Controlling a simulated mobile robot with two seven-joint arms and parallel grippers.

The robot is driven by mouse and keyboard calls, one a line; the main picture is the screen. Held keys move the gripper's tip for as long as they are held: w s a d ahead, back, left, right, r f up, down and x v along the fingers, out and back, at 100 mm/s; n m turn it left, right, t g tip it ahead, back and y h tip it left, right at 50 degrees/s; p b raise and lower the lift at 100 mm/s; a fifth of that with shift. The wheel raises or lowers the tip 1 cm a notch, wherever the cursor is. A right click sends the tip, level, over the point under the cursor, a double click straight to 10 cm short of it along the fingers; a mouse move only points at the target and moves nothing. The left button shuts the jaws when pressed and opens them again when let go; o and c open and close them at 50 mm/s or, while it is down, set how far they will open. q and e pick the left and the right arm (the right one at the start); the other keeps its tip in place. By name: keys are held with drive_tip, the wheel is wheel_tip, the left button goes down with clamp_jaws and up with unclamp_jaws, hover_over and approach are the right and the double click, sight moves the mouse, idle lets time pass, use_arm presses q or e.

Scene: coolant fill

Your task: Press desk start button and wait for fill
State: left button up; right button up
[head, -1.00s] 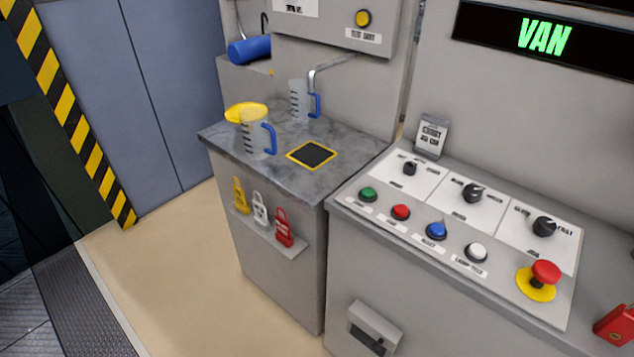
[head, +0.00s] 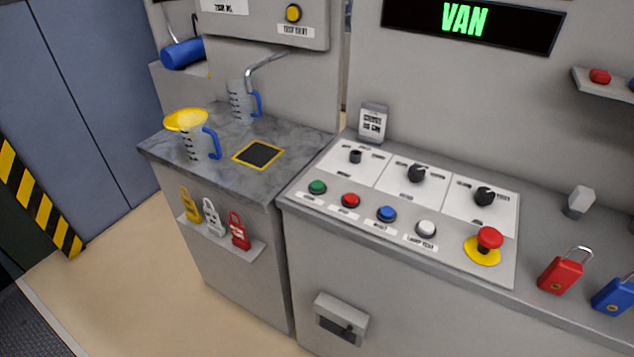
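The control desk (head: 400,268) stands at the centre right with a row of round buttons on its sloped top. A green button (head: 317,187) is at the left end, then a red button (head: 350,200), a blue button (head: 387,213) and a white button (head: 426,229). The button labels are too small to read surely. A display (head: 470,22) above reads "VAN" in green. A clear jug (head: 241,103) with a blue handle stands under the bent spout (head: 266,67) on the side counter. Neither gripper shows.
A second jug (head: 198,145) with a yellow funnel (head: 186,119) stands nearer on the counter, beside a yellow-edged dark pad (head: 258,154). A red mushroom button (head: 489,238) sits right of the white button. Padlocks in red (head: 561,276) and blue (head: 614,296) stand at the desk's right.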

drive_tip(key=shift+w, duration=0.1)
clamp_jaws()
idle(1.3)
